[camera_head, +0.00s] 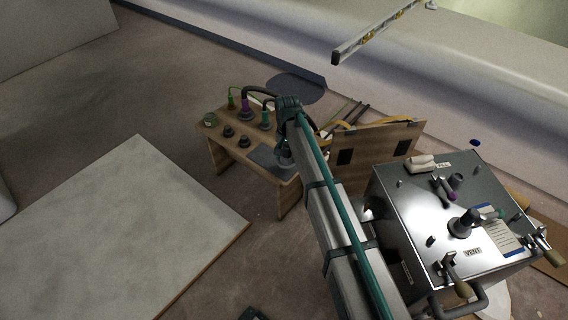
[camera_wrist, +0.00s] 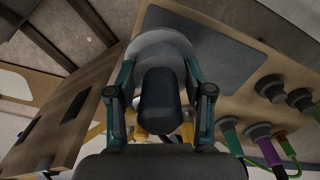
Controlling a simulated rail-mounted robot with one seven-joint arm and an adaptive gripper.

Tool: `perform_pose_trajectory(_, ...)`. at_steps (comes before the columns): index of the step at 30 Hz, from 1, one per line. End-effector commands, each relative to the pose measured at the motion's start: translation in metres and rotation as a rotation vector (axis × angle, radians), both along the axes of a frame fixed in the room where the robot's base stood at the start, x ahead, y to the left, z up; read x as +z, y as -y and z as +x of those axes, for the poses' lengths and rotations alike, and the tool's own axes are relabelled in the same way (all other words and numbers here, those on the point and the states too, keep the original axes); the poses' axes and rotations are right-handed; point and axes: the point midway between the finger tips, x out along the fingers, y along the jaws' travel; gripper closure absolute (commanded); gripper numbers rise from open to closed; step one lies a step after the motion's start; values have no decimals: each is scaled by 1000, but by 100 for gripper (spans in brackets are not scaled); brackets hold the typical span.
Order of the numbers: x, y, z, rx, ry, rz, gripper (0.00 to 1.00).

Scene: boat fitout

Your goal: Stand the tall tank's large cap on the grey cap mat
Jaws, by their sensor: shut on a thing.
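My gripper (camera_head: 287,143) is over the right part of the small wooden bench in the head view. In the wrist view my gripper (camera_wrist: 158,100) is shut on a large cap, with its teal fingers on either side of the dark knob. The cap's broad pale grey disc (camera_wrist: 150,45) points away from the wrist. The cap (camera_head: 284,159) is partly hidden by my arm in the head view. The grey cap mat (camera_head: 263,157) lies on the bench top beneath it. In the wrist view the cap overlaps the mat (camera_wrist: 205,45) near its left side. I cannot tell whether they touch.
Several dark caps (camera_head: 228,131) and hose fittings (camera_head: 265,120) stand on the bench left of and behind the mat. An upright wooden panel (camera_head: 372,150) stands right of the bench. A steel tank (camera_head: 415,210) with fittings stands further right.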

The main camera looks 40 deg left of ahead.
Motion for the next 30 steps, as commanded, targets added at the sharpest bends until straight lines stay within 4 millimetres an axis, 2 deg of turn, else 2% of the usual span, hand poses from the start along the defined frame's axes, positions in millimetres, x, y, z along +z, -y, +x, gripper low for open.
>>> perform_pose_trajectory(8, -17, -13, 7, 1, 1, 0, 86)
perform_pose_trajectory(12, -35, -24, 12, 1, 0, 0, 86)
perform_pose_trajectory(17, -57, -21, 10, 1, 0, 0, 86)
perform_pose_trajectory(30, -61, -21, 10, 1, 1, 0, 86)
